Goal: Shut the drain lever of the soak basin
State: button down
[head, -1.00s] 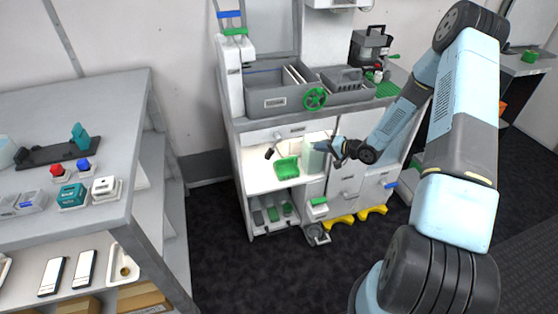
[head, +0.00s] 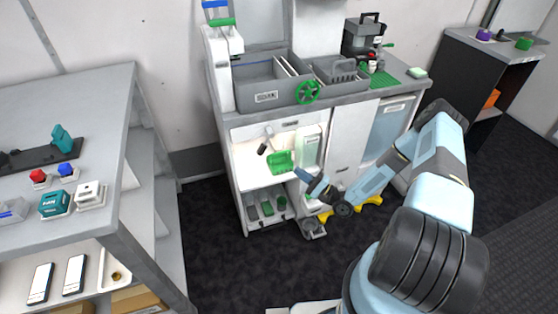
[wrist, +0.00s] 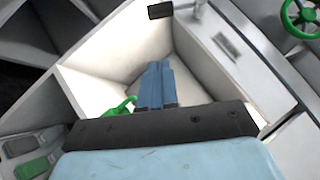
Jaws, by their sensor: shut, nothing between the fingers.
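The grey soak basin (head: 265,97) appears to be the divided one set in the cabinet top. Below it, in the open lit niche (head: 262,180), a small lever with a black grip (head: 262,149) hangs from the upper part, tilted; I take it for the drain lever. In the wrist view a black grip (wrist: 160,10) shows at the top edge. My gripper (head: 297,172) is at the niche's right front, low, pointing left and apart from the lever. In the wrist view its blue fingers (wrist: 157,72) are together, with nothing between them.
A green handwheel (head: 307,92) juts from the cabinet front. A grey workbench (head: 75,185) stands at the left. Dark floor lies open between them.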

aim_at(265, 144)
jog(key=s+a+r+x, duration=0.1)
jog(key=s+x, duration=0.1)
jog(key=x, duration=1)
jog(key=shift+a, duration=0.3)
jog(key=shift+d+r, duration=0.1)
jog(key=shift+r, duration=0.05)
jog(key=shift+t, duration=0.3)
